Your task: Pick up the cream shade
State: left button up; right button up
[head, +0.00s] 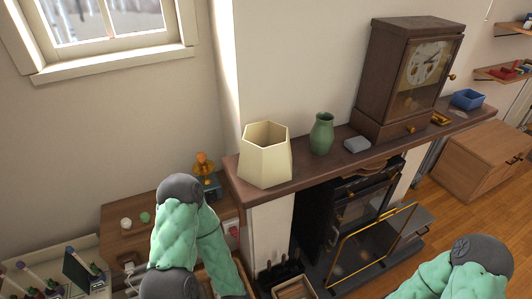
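The cream shade (264,160) stands on the left end of the brown mantel shelf (310,167). It is a faceted, hollow shade with its open rim facing up, narrower at the top than at the base. Nothing touches it except the shelf below. My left arm is bent below and left of the shade, and its forearm runs down out of the picture. My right arm shows at the bottom right, well away from the shade. Neither gripper is visible in the head view.
A wooden cabinet (118,217) stands lower left.

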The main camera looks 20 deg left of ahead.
aim_at(265, 161)
jog(key=j+z, duration=0.35)
jog(key=k+j+z, duration=0.1)
jog(key=z, duration=0.3)
jog(key=k+j+z, duration=0.1)
jog(key=j+z, duration=0.25)
